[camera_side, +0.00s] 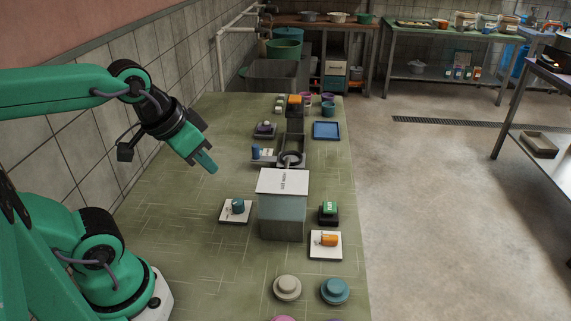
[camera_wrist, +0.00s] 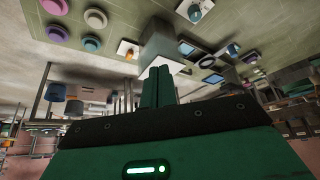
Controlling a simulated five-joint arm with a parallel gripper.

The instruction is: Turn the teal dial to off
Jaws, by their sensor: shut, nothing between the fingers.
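The teal dial (camera_side: 238,206) sits on a white square plate (camera_side: 226,216) on the green worktop, left of the soy milk box (camera_side: 283,205). In the wrist view the dial (camera_wrist: 194,13) is near the top edge. Its pointer and any marks are too small to read. My gripper (camera_side: 212,168) is shut and empty, raised above the worktop, up and to the left of the dial and apart from it. Its closed fingers (camera_wrist: 161,72) show in the middle of the wrist view.
An orange dial (camera_side: 329,240) on a white plate and a green block (camera_side: 329,208) on a dark base stand right of the box. Round buttons (camera_side: 287,287) are at the front. A blue cylinder (camera_side: 255,151) stands behind. The left worktop is clear.

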